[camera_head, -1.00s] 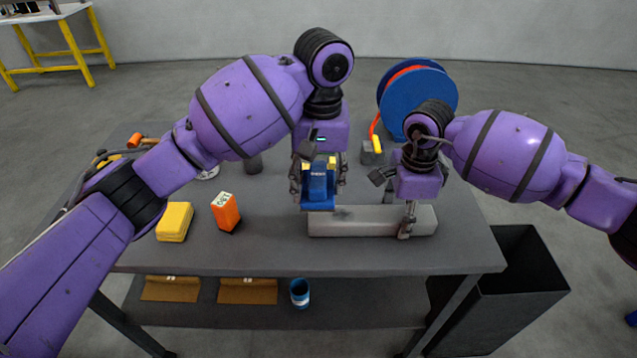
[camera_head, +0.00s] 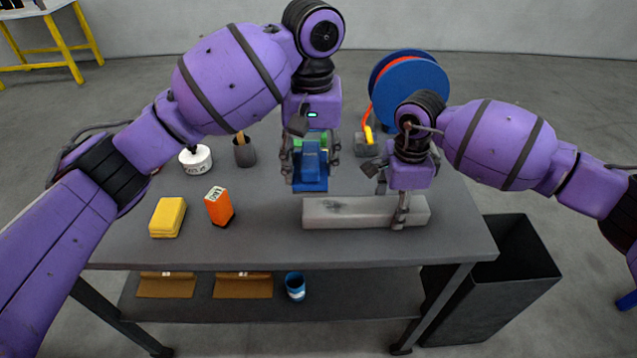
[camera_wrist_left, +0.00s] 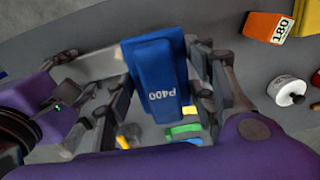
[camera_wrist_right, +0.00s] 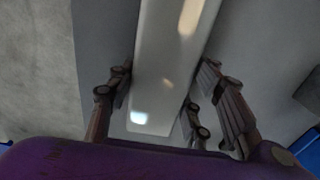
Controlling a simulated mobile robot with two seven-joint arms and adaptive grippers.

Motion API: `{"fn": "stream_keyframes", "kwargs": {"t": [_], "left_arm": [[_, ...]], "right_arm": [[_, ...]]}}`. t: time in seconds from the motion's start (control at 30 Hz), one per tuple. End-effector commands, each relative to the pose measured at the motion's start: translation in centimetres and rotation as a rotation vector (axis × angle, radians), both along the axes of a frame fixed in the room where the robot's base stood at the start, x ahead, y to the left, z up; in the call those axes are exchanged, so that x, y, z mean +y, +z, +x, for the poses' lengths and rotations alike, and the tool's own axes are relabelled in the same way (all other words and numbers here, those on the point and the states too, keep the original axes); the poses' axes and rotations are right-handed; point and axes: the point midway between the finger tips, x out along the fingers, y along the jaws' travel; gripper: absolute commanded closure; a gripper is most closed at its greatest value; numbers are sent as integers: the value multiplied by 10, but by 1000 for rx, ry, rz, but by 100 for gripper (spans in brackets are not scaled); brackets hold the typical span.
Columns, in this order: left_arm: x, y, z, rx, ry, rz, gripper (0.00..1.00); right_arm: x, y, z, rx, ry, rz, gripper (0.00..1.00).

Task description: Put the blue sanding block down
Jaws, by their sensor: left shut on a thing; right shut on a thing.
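The blue sanding block (camera_head: 310,172) is in my left gripper (camera_head: 311,178), which is shut on it above the table. In the left wrist view the block (camera_wrist_left: 158,75) shows the marking P400 between the fingers. My right gripper (camera_head: 401,220) is shut on the long pale grey nosecone piece (camera_head: 340,212), near its right end. In the right wrist view the piece (camera_wrist_right: 170,60) runs between the fingers. An orange block (camera_head: 219,206), marked 180 in the left wrist view, stands on the table to the left, beside a yellow block (camera_head: 168,217).
Behind stand a white round tin (camera_head: 195,160), a dark cup (camera_head: 245,152) and a blue reel (camera_head: 410,90) with an orange hose. A green item (camera_wrist_left: 185,129) lies behind the held block. The table (camera_head: 270,235) is clear between the orange block and the pale piece. A black bin (camera_head: 500,290) stands right.

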Motion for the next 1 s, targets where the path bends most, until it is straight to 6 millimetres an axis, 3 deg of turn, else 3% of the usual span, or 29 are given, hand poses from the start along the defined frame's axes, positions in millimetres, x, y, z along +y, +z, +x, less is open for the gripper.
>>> {"fn": "stream_keyframes", "kwargs": {"t": [0.3,0.47,0.57,0.77,1.0], "left_arm": [[1,0,1,0,2,0,70],[28,-6,12,1,34,2,70],[66,-13,27,2,76,6,70],[171,-29,50,2,158,11,70],[302,-47,38,4,158,19,70]], "right_arm": [[0,0,0,0,0,0,72],[0,0,0,0,0,0,72],[0,0,0,0,0,0,72],[0,0,0,0,0,0,72],[0,0,0,0,0,0,72]]}}
